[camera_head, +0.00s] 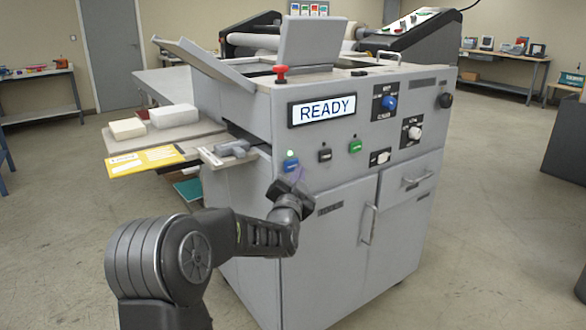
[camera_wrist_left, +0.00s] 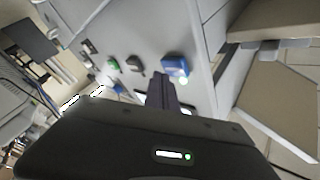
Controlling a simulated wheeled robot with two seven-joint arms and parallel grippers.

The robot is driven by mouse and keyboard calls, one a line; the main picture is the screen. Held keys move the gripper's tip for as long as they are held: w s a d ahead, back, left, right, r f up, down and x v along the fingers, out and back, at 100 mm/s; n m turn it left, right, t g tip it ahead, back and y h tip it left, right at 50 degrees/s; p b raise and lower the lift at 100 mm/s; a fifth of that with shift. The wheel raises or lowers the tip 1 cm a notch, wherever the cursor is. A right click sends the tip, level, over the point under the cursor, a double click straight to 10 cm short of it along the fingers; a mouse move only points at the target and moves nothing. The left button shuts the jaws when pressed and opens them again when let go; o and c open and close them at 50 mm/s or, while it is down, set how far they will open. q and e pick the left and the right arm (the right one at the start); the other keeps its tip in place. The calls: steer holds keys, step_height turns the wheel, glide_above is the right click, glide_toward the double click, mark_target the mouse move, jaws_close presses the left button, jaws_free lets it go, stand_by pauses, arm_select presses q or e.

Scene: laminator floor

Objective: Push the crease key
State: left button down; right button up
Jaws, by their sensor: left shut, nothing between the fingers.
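The machine's front panel carries a blue key (camera_head: 290,161) with a small green light above it, a black key (camera_head: 325,155) and a green key (camera_head: 355,146). Their labels are too small to read, so I cannot tell which is the crease key. My left gripper (camera_head: 298,177) is shut and empty, just below the blue key in the head view. In the left wrist view the shut fingers (camera_wrist_left: 163,90) point toward the panel beside the blue key (camera_wrist_left: 175,67), apparently short of touching it. My right gripper is not in view.
A display (camera_head: 321,110) above the keys reads READY. A blue knob (camera_head: 389,103) and a pale knob (camera_head: 414,132) sit to the right. A grey handle-like part (camera_head: 231,149) and a side shelf with a yellow sheet (camera_head: 145,160) stick out left of the keys.

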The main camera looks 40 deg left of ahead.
arm_select(q)
steer(key=shift+d, duration=0.15)
steer(key=d, duration=0.1)
steer(key=s+d, duration=0.1)
steer(key=d, duration=0.3)
steer(key=shift+s+d, duration=0.25)
steer(key=shift+s, duration=0.1)
